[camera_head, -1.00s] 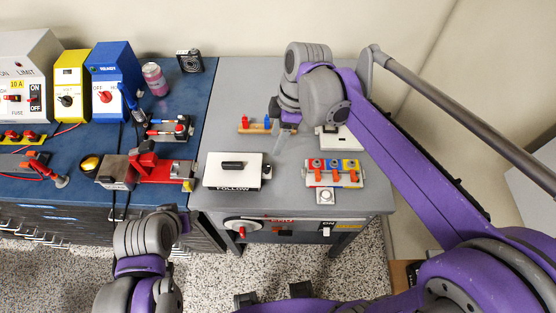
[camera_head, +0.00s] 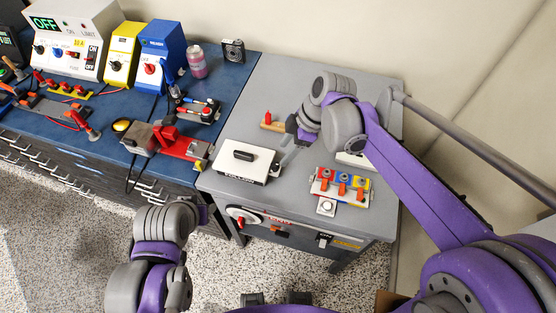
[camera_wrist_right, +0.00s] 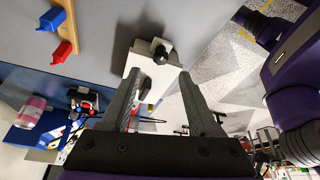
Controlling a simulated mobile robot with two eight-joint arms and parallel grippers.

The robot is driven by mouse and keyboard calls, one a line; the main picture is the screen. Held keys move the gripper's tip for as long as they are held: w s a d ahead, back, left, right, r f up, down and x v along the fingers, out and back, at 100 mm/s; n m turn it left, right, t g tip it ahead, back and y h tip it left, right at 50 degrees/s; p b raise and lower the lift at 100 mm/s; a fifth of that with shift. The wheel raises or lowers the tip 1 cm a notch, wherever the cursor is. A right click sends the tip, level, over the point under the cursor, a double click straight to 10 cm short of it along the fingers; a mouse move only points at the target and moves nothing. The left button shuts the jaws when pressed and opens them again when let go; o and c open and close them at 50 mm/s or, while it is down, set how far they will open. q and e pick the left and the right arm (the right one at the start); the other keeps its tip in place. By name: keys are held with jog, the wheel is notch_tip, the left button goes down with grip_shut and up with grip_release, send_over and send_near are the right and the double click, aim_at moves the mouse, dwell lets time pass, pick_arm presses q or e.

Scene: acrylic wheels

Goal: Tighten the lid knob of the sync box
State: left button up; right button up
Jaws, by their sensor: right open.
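The sync box appears to be the white box (camera_head: 232,171) with a black handle on top, on the grey table. Its black knob (camera_head: 275,170) is at the right end. In the right wrist view, the white box (camera_wrist_right: 137,58) shows with the round black knob (camera_wrist_right: 160,52) just beyond the fingertips. My right gripper (camera_head: 286,160) is beside that end of the box; the wrist view shows its fingers (camera_wrist_right: 158,76) open and empty, with a gap to the knob. My left arm is low in the head view; its fingers do not show.
A block with red, blue and yellow parts (camera_head: 341,186) stands right of the box. A wooden rack with a red peg (camera_head: 268,120) is behind it, partly covered by my right arm. The blue bench (camera_head: 226,92) at left holds a red vise (camera_head: 180,143) and several power boxes.

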aim_at(276, 164)
jog(key=x, duration=0.6)
jog(key=shift+c, duration=0.3)
grip_shut()
